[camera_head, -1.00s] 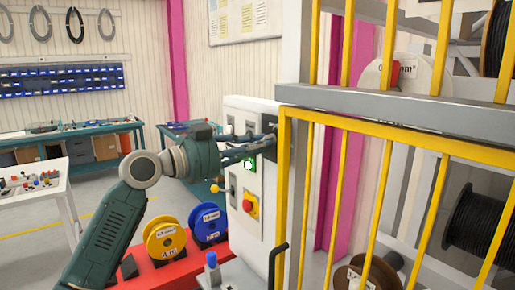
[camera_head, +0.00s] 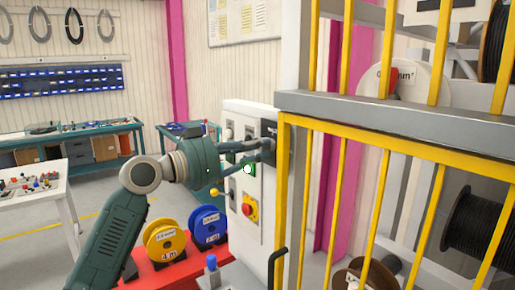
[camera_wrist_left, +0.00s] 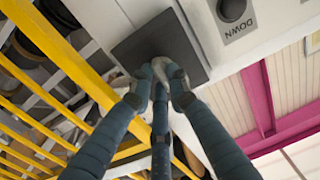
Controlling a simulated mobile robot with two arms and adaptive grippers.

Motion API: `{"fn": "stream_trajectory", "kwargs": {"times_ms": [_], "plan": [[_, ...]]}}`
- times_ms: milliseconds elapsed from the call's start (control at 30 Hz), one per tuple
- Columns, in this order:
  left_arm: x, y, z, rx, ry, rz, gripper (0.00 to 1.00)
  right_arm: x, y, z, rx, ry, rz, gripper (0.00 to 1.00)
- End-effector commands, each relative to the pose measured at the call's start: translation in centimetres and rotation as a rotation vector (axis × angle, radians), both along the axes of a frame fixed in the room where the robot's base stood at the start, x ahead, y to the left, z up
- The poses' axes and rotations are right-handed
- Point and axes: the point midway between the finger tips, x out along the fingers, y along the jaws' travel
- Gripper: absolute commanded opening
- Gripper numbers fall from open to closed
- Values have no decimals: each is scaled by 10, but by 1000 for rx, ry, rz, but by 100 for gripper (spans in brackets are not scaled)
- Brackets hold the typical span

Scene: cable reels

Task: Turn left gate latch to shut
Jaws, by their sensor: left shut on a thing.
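The left gate latch is a dark square plate (camera_head: 269,131) on the upper right of the white control cabinet, beside the yellow gate frame (camera_head: 283,205). In the left wrist view the plate (camera_wrist_left: 150,42) fills the upper middle, with a small pale grey knob (camera_wrist_left: 163,68) at its lower edge. My left gripper (camera_head: 266,148) reaches it from the left. Its fingers (camera_wrist_left: 160,78) are closed around the knob, which they mostly hide. The latch's exact angle cannot be told. My right gripper is not in view.
The white cabinet (camera_head: 236,225) carries a red-and-yellow stop button (camera_head: 250,208) below my gripper. Yellow gate bars and cable reels (camera_head: 475,232) fill the right. Yellow (camera_head: 164,243) and blue (camera_head: 207,226) spools stand on a red surface below my arm. A "DOWN" button (camera_wrist_left: 231,10) shows near the plate.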

Motion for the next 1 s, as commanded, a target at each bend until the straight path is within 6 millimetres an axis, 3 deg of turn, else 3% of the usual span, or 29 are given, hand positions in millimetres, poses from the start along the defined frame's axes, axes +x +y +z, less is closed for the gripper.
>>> {"fn": "stream_trajectory", "kwargs": {"times_ms": [633, 667, 733, 1000], "plan": [[0, 0, 0, -28, 38, 0, 0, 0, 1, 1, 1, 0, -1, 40], [0, 0, 0, -28, 38, 0, 22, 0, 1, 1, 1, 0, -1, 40], [0, 0, 0, -28, 38, 0, 35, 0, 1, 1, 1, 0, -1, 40], [0, 0, 0, -26, 36, 1, 35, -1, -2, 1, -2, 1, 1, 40]]}}
